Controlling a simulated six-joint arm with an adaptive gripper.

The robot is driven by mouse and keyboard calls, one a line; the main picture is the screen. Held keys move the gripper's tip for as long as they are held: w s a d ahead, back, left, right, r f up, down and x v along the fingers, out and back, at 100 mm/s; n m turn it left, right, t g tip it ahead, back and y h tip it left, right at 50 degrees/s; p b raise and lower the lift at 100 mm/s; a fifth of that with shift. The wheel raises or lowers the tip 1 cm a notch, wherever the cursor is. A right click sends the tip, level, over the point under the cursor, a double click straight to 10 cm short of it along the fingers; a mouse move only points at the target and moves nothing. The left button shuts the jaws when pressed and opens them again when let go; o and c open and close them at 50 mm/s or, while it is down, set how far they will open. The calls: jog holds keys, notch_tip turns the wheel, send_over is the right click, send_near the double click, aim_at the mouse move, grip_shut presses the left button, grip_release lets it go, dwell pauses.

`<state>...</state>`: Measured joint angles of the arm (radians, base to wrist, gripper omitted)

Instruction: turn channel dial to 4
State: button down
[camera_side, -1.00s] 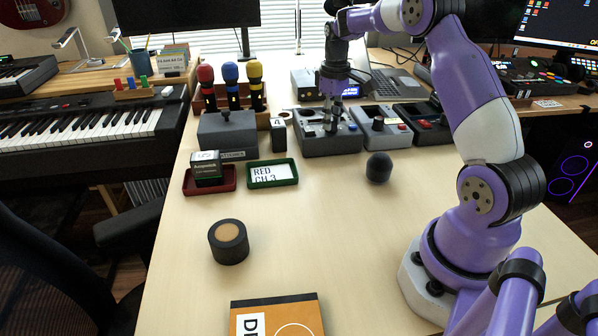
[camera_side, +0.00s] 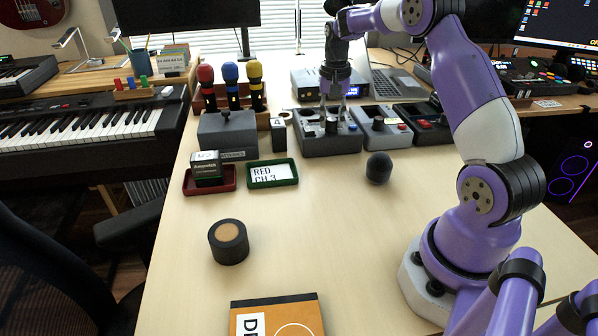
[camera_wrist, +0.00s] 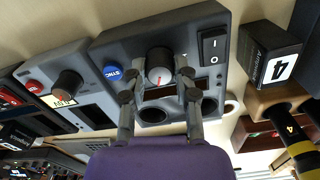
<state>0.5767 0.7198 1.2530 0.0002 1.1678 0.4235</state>
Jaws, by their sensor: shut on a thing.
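The grey control box (camera_wrist: 110,40) with the channel dial (camera_wrist: 160,58) is seen from above in the wrist view. The dial is a dark round knob with a pale and red mark on its near side; its number setting is not readable. My gripper (camera_wrist: 157,74) has its two fingers on either side of the dial and is shut on it. In the side view my gripper (camera_side: 332,112) reaches down onto the control box (camera_side: 318,146), and its fingers largely hide the dial.
A blue SYNC button (camera_wrist: 113,72) and a black rocker switch (camera_wrist: 213,44) flank the dial. A block marked 4 (camera_side: 279,134) stands left of the box, near a green tray (camera_side: 272,185) with a RED CH 3 card. A dark ball (camera_side: 379,168) sits in front.

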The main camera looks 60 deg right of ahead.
aim_at(332, 120)
jog(key=shift+f+m, duration=0.15)
jog(key=shift+m, duration=1.85)
jog(key=c, duration=0.6)
grip_release()
jog(key=shift+r, duration=0.2)
jog(key=shift+r, duration=5.9)
jog(key=shift+a, duration=0.15)
